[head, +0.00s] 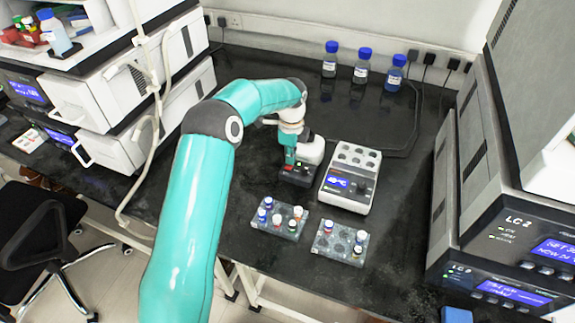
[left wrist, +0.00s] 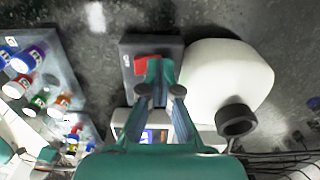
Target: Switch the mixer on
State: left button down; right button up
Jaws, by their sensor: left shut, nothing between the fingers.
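The mixer has a white rounded body (head: 313,151) and a dark base (head: 297,180) and stands on the black bench. In the left wrist view its white body (left wrist: 228,75) carries a black cup (left wrist: 237,118). A red switch (left wrist: 140,65) sits on the dark base (left wrist: 130,47). My left gripper (head: 290,158) is over the mixer's base, shut and empty. In the left wrist view its fingertips (left wrist: 156,66) are right beside the red switch and partly cover it. I cannot tell whether they touch it. My right gripper is not in view.
A white block heater (head: 350,180) with a lit display stands close right of the mixer. Two vial racks, left (head: 279,219) and right (head: 340,242), lie in front. Three blue-capped bottles (head: 361,67) stand at the back. Instruments (head: 510,245) flank the bench.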

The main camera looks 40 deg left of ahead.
pick_arm(q)
jog(key=shift+r+p, duration=1.75)
jog(key=shift+r, duration=0.75)
jog(key=shift+f, duration=0.1)
